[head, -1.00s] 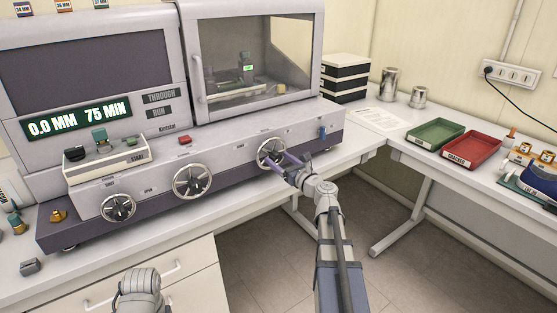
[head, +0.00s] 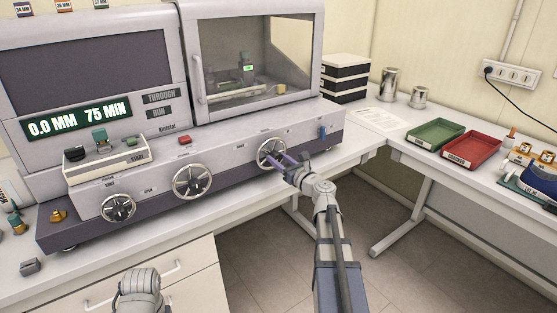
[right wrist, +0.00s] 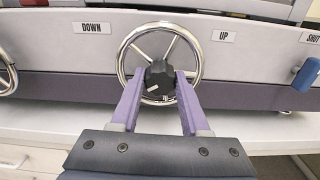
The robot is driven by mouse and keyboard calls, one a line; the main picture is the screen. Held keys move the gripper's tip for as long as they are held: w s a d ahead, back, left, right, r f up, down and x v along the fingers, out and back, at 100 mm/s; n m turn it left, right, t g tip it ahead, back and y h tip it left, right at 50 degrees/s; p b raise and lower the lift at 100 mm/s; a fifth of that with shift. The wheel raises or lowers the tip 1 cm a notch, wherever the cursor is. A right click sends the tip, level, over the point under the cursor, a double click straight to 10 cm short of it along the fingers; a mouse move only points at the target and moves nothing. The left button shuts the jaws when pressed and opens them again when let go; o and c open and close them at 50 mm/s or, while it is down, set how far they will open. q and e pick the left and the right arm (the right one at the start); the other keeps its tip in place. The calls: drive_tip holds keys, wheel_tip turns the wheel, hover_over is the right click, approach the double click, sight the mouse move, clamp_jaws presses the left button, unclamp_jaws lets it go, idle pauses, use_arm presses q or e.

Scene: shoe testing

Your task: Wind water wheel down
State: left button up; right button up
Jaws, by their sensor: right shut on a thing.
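The water wheel is taken to be the rightmost chrome handwheel (head: 262,146) on the machine's front, which has a black hub. In the right wrist view the wheel (right wrist: 122,62) sits between a DOWN label (right wrist: 91,28) on its left and an UP label (right wrist: 223,36) on its right. My right gripper (head: 278,158) has its purple fingers on either side of the black hub knob (right wrist: 159,78), shut on it. The hub has a pale pointer mark towards its lower left. My left gripper is out of view; only a grey part of my left arm shows at the bottom.
Two more handwheels, the middle one (head: 192,181) and the left one (head: 118,207), sit along the same panel. A blue lever (head: 322,132) is right of the gripped wheel. The display (head: 78,121) reads 0.0 MM 75 MIN. Green (head: 435,146) and red (head: 487,147) trays lie on the right bench.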

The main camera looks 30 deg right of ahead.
clamp_jaws()
drive_tip(key=n, duration=0.3)
drive_tip(key=shift+n, duration=0.4)
drive_tip(key=n, duration=0.9)
drive_tip(key=shift+n, duration=2.5)
